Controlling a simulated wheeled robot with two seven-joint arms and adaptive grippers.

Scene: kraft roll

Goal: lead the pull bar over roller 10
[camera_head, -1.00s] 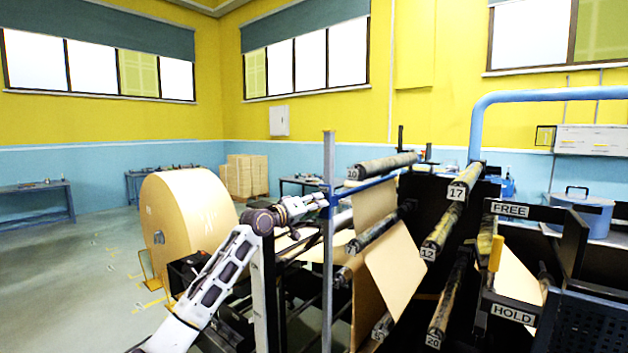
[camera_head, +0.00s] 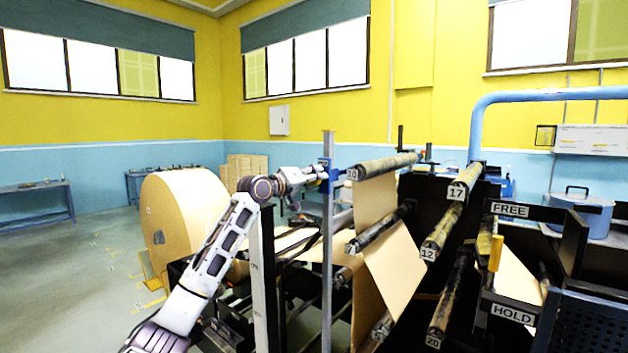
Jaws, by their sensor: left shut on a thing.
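Roller 10 (camera_head: 388,164) is the dark, worn upper roller, its number plate at its left end. My left gripper (camera_head: 321,174) is shut on the blue end of the pull bar (camera_head: 335,175), just left of roller 10's plate and at about its height. The rest of the bar is hidden, seemingly behind the roller. The brown paper web (camera_head: 374,200) hangs below roller 10 and runs down past roller 7. Whether the bar touches the roller cannot be told. My right gripper is out of view.
A grey upright post (camera_head: 328,240) stands beside my left gripper. The big kraft roll (camera_head: 185,220) stands at left behind my arm.

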